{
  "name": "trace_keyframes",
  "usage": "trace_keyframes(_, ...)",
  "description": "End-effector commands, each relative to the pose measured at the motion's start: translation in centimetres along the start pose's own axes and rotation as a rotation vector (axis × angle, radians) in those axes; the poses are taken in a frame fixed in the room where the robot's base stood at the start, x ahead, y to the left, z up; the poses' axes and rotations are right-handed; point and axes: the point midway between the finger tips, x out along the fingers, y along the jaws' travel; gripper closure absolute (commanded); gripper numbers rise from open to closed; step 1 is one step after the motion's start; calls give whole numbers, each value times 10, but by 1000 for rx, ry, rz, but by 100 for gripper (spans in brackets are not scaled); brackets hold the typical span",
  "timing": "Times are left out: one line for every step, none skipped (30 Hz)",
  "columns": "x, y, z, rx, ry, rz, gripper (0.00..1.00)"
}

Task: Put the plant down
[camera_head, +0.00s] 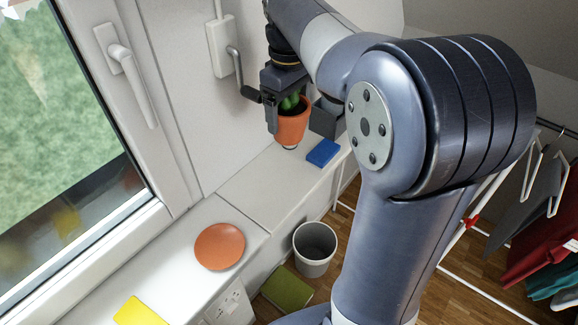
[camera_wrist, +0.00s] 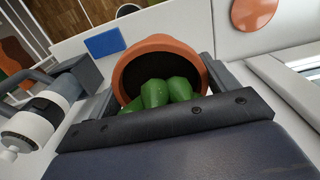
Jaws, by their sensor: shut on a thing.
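The plant (camera_head: 292,124) is a green cactus in an orange terracotta pot. My gripper (camera_head: 291,112) is shut on the pot, with a finger on each side, near the far end of the white windowsill (camera_head: 262,186). In the wrist view the plant's pot (camera_wrist: 160,52) sits between the fingers, with the green cactus and dark soil facing the camera. The pot's base appears close to the sill; I cannot tell whether it touches. An orange saucer (camera_head: 219,246) lies empty on the nearer part of the sill.
A blue sponge-like block (camera_head: 323,153) lies on the sill beside the pot. A yellow item (camera_head: 139,312) lies at the near end. A bin (camera_head: 315,248) stands below. The window handle (camera_head: 132,75) juts out at left. The sill between pot and saucer is clear.

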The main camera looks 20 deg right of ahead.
Motion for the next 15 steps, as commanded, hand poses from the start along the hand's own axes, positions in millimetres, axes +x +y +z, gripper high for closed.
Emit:
trace_keyframes(14, -1, 1, 0, -3, -2, 60)
trace_keyframes(21, 0, 1, 0, -2, -2, 60)
trace_keyframes(31, 0, 1, 0, -2, -2, 60)
trace_keyframes(39, -1, 1, 0, -3, -2, 60)
trace_keyframes(46, 0, 1, 0, -3, -2, 60)
trace_keyframes(57, -1, 1, 0, -4, -3, 60)
trace_keyframes(65, -1, 1, 0, -3, -2, 60)
trace_keyframes(72, 0, 1, 0, -3, -2, 60)
trace_keyframes(82, 0, 1, 0, -3, -2, 60)
trace_keyframes(89, 0, 1, 0, -3, -2, 60)
trace_keyframes(96, -1, 1, 0, -3, -2, 60)
trace_keyframes(104, 0, 0, 0, -2, -2, 60)
trace_keyframes(110, 0, 0, 0, -2, -2, 60)
trace_keyframes(115, 0, 0, 0, -2, -1, 60)
trace_keyframes(121, 0, 0, 0, -1, -1, 60)
